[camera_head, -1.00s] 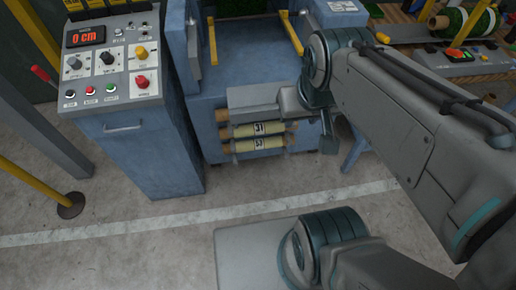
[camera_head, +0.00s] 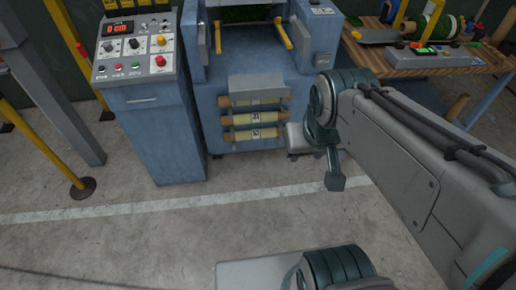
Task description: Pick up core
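Three cores, pale yellow tubes with brown ends and white number labels, lie one above another in a rack on the front of the blue machine (camera_head: 225,128). They are the top core (camera_head: 266,101), the middle core (camera_head: 255,118) and the bottom core (camera_head: 254,134). A grey panel (camera_head: 256,87) sits above the top one. The label numbers are too small to read surely. My arm comes in from the right. The end of my arm with my gripper (camera_head: 300,139) appears to be just right of the bottom core, partly behind my wrist. The fingers cannot be made out, and no core is visibly held.
A blue control console (camera_head: 160,135) with a red display stands left of the machine. A yellow post (camera_head: 62,150) and grey column are further left. A wooden table (camera_head: 470,65) with a green roll (camera_head: 440,27) stands right. The concrete floor in front is clear.

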